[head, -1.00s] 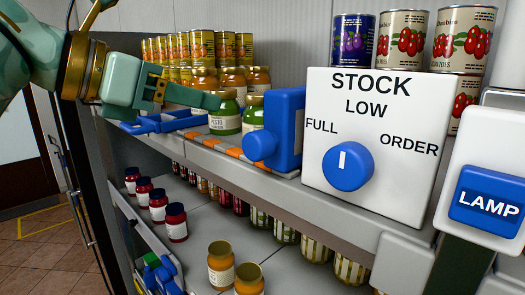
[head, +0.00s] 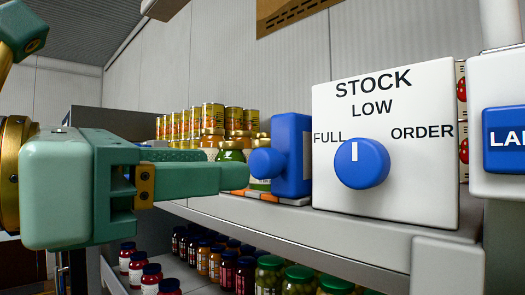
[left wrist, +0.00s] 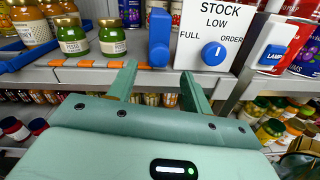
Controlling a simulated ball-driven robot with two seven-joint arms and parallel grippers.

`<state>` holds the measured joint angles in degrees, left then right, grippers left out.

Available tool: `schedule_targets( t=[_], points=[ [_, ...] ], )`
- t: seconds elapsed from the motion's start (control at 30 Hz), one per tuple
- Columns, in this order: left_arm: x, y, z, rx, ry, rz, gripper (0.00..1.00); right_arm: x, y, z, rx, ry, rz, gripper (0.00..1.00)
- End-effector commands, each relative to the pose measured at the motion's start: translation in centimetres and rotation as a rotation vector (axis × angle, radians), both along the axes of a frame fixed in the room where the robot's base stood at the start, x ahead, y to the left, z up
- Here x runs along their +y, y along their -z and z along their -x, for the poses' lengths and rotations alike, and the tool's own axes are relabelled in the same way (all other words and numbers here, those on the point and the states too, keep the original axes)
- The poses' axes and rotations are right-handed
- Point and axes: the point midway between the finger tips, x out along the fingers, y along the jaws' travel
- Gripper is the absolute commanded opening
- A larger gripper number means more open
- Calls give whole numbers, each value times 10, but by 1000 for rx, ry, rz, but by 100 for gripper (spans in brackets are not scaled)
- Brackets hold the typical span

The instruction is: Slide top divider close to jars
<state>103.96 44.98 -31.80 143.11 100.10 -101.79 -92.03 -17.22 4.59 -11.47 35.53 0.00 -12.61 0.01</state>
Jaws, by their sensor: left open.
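The blue top divider (head: 293,150) stands upright on the upper shelf, with a round blue knob (head: 266,163) facing out. It also shows in the left wrist view (left wrist: 159,20). In the left wrist view, the nearest green jar (left wrist: 112,38) is apart from the divider, with a gap between. My left gripper (head: 226,168) is open and empty, in front of the shelf edge. In the left wrist view its fingers (left wrist: 158,78) lie either side of the knob's line, short of it.
A white STOCK box (head: 385,110) with a blue dial pointing to LOW stands close on the divider's right. A LAMP switch box (head: 505,85) is further right. Gold cans (head: 205,120) stand behind the jars. A lower shelf holds many jars (head: 225,268).

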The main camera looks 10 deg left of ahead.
Motion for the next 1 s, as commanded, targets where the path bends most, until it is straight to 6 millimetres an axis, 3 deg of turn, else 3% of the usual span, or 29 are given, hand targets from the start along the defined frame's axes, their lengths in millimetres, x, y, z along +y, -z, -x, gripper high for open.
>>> schedule_targets(
  t=[0.03, 0.2, 0.3, 0.73, 0.77, 0.9, 0.93, 1.0],
  points=[
    [-8, -4, -10, 8, 6, -2, 50, 0, -12, -1, -1, 0, 0, 68],
    [-29, -5, -39, 7, 3, 0, 50, 0, -33, -1, -3, 0, 0, 68],
    [-37, -1, -51, 2, 3, 1, 50, 0, -31, -2, -3, 0, 0, 68],
    [-44, 0, -62, -1, -1, -1, 50, 0, -31, -1, -3, 0, 0, 68],
    [-44, 0, -62, -1, -1, -1, 45, 0, -31, -2, -3, 0, 0, 68],
    [-44, 0, -62, -1, -1, -1, 6, 0, -31, -2, -3, 0, 0, 68],
    [-44, 0, -62, -1, -1, -1, 0, 0, -31, -1, -3, 0, 0, 68],
    [-44, 0, -63, 1, -1, 0, 0, 0, -31, -2, -3, 0, 0, 68]
  ],
)
